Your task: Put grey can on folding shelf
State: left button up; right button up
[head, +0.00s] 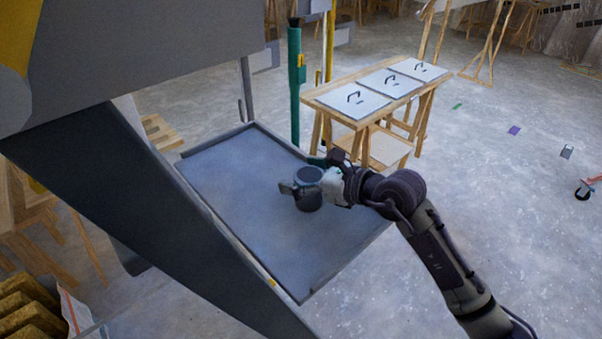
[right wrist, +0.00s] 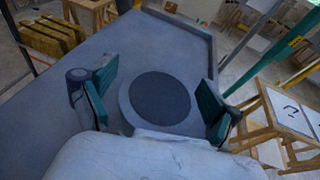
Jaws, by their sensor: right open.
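The grey can (head: 309,192) stands upright on the grey folding shelf (head: 240,168), which is folded out flat with a raised rim. In the right wrist view the can's round dark top (right wrist: 160,98) lies between the two fingers, with a gap on each side, on the shelf surface (right wrist: 120,55). My right gripper (head: 302,186) is open around the can; in the wrist view its fingers (right wrist: 155,100) are spread apart. The gripper's far side is partly hidden behind the can in the head view. My left gripper is not in view.
A large grey panel (head: 140,50) and a dark slanted support (head: 140,200) fill the left. A wooden table (head: 335,100) with handled white plates stands behind the shelf, near a green post (head: 295,85). The shelf around the can is bare; open floor lies right.

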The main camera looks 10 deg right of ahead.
jog(key=shift+r, duration=0.1)
jog(key=shift+s+d, duration=0.1)
jog(key=shift+d, duration=0.15)
jog(key=b+v, duration=0.3)
jog(key=v, duration=0.8)
jog(key=shift+s+d, duration=0.2)
jog(key=shift+r, duration=0.15)
